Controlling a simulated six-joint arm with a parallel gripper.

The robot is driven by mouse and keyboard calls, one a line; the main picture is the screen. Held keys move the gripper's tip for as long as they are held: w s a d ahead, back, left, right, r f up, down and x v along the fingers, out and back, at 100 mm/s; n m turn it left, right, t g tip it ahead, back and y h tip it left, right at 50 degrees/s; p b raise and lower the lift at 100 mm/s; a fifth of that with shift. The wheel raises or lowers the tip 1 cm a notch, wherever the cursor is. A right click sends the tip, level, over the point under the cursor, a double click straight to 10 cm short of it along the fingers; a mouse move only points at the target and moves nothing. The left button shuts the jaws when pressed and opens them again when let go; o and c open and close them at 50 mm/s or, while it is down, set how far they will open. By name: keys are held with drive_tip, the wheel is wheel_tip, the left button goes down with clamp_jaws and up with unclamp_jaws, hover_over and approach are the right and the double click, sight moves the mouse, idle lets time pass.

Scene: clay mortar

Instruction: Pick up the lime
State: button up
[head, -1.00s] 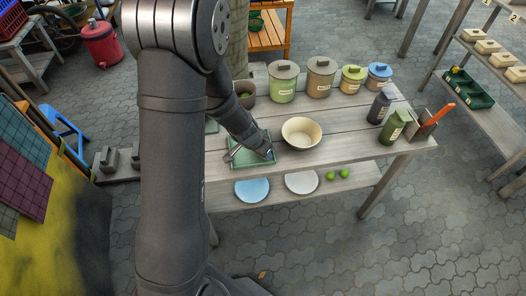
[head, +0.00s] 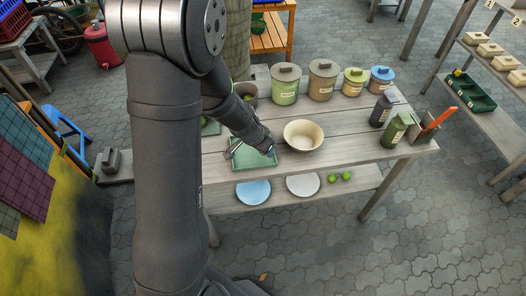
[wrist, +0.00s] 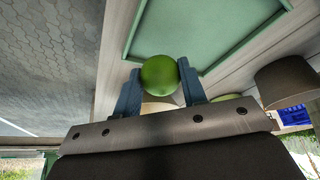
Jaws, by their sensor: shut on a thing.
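A round green lime (wrist: 159,75) sits between the two blue fingers of my gripper (wrist: 160,88) in the wrist view, and both fingers touch its sides. In the head view my gripper (head: 268,147) is over the right side of the green tray (head: 255,163) on the table; the held lime is hard to make out there. The tray also shows in the wrist view (wrist: 215,25). Two more limes (head: 339,177) lie on the lower shelf, right of the white plate.
A cream bowl (head: 303,135) stands right of the tray. Lidded jars (head: 286,86) line the back of the table, with a dark pot (head: 245,92) at back left. A dark bottle (head: 380,111) and a green container (head: 395,131) stand at the right. The table centre right is clear.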

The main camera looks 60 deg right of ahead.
drive_tip(key=s+a+r, duration=0.2)
drive_tip(key=s+r, duration=0.6)
drive_tip(key=s, duration=0.3)
drive_tip(key=w+a+f+n+t, duration=0.1)
drive_tip(key=w+a+n, duration=0.2)
drive_tip(key=w, duration=0.7)
drive_tip(key=w+a+f+n+t, duration=0.1)
drive_tip(key=w+a+f+n, duration=0.1)
drive_tip(key=w+a, duration=0.4)
drive_tip(key=w+a+f+n+t+y, duration=0.1)
drive_tip(key=w+a+n, duration=0.3)
drive_tip(key=w, duration=1)
drive_tip(key=shift+w+a+f+n+t, duration=0.3)
drive_tip(key=shift+w+a+f, duration=0.05)
drive_tip(key=shift+a+f, duration=0.2)
drive_tip(key=w+a+f+n+y, duration=0.1)
drive_tip(key=w+a+f+n, duration=0.1)
drive_tip(key=a, duration=0.8)
drive_tip(key=w+a+f+n+t+y, duration=0.1)
drive_tip(key=w+a+n, duration=0.3)
drive_tip(key=a, duration=0.7)
drive_tip(key=w+a+f+n+y, duration=0.1)
drive_tip(key=w+a+f+n, duration=0.1)
drive_tip(key=w+a, duration=0.5)
drive_tip(key=a+n, duration=0.1)
drive_tip(key=a, duration=0.2)
drive_tip(key=shift+a+f, duration=0.3)
drive_tip(key=shift+f, duration=0.05)
drive_tip(key=shift+w+d, duration=0.1)
drive_tip(key=shift+w, duration=0.1)
